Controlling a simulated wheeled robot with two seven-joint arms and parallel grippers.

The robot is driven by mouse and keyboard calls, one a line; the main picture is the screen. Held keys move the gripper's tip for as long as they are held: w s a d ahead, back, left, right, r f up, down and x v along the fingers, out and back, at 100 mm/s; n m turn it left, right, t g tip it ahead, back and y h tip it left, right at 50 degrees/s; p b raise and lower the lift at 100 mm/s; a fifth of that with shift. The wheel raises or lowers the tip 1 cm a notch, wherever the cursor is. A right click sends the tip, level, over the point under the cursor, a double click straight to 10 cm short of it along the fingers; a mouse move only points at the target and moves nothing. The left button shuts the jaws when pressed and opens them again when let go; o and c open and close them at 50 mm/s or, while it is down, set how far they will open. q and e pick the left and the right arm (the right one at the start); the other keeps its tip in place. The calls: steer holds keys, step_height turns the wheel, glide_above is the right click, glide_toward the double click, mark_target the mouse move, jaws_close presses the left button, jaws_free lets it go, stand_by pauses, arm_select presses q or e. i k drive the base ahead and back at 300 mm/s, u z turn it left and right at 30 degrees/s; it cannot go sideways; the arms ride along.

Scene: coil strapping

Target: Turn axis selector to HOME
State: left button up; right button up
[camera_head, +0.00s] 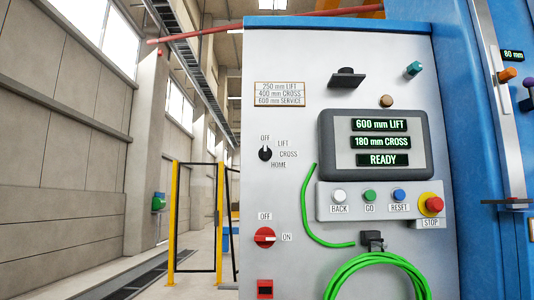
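The axis selector (265,154) is a small black knob on the left part of the light grey control panel (290,190). The labels OFF, LIFT, CROSS and HOME stand around it, with OFF above, LIFT and CROSS to the right and HOME below. Its pointer is too small to read with certainty. The display (375,143) reads 600 mm LIFT, 180 mm CROSS and READY. Neither of my grippers is in view, and nothing covers the selector.
A red OFF/ON switch (265,237) sits below the selector. BACK (339,196), GO (369,195) and RESET (399,195) buttons and a red STOP button (432,205) are under the display. A green cable (375,262) hangs in loops from the panel. A yellow-post fence (172,225) stands to the left.

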mark_target(265, 152)
steer(key=z, duration=0.7)
steer(key=k, duration=0.2)
steer(key=u, duration=1.75)
steer(key=i, duration=0.7)
steer(key=z, duration=0.2)
